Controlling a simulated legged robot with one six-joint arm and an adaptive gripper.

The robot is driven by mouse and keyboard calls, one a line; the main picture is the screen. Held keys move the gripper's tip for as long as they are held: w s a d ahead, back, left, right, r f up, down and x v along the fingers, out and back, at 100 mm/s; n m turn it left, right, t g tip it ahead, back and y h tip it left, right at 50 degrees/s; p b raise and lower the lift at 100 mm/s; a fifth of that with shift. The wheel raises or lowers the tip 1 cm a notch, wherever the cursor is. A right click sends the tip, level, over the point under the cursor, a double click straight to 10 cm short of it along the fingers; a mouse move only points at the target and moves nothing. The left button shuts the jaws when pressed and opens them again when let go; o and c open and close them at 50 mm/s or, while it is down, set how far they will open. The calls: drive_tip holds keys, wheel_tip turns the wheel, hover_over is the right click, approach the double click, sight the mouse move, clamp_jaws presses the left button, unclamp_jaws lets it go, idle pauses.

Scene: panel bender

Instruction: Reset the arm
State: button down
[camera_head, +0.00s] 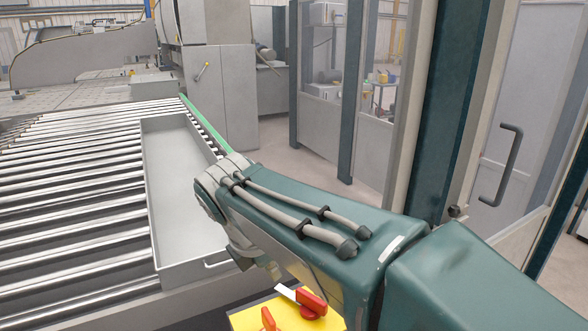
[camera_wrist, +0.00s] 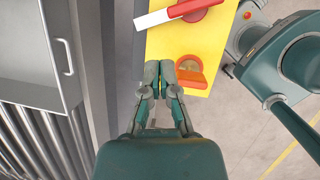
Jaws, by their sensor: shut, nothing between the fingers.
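My gripper (camera_wrist: 160,74) is shut and empty in the wrist view, fingertips together and pointing at the yellow panel (camera_wrist: 168,44). A red rotary switch with a white-tipped handle (camera_wrist: 185,12) lies farther up the panel. In the head view my green arm (camera_head: 300,225) reaches in from the lower right, and its wrist hangs over the edge of the roller conveyor.
A grey tray (camera_head: 178,270) with a handle lies on the roller conveyor (camera_head: 70,215); it also shows in the wrist view (camera_wrist: 68,40). A glazed enclosure with a door handle (camera_head: 497,165) stands at right. Open floor (camera_head: 285,160) lies beyond the arm.

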drive_tip(key=s+d+f+m, duration=0.2)
drive_tip(key=s+d+m, duration=0.2)
drive_tip(key=d+m, duration=0.3)
drive_tip(key=s+d+f+m+t+y, duration=0.1)
drive_tip(key=s+d+m, duration=0.4)
drive_tip(key=m, duration=0.5)
drive_tip(key=s+d+f+m+t+y, duration=0.1)
drive_tip(key=s+d+f+m, duration=0.2)
drive_tip(key=d+m, duration=0.6)
drive_tip(key=shift+s+d, duration=0.3)
drive_tip(key=shift+s, duration=0.45)
drive_tip(key=shift+f, duration=0.1)
drive_tip(key=shift+a, duration=0.1)
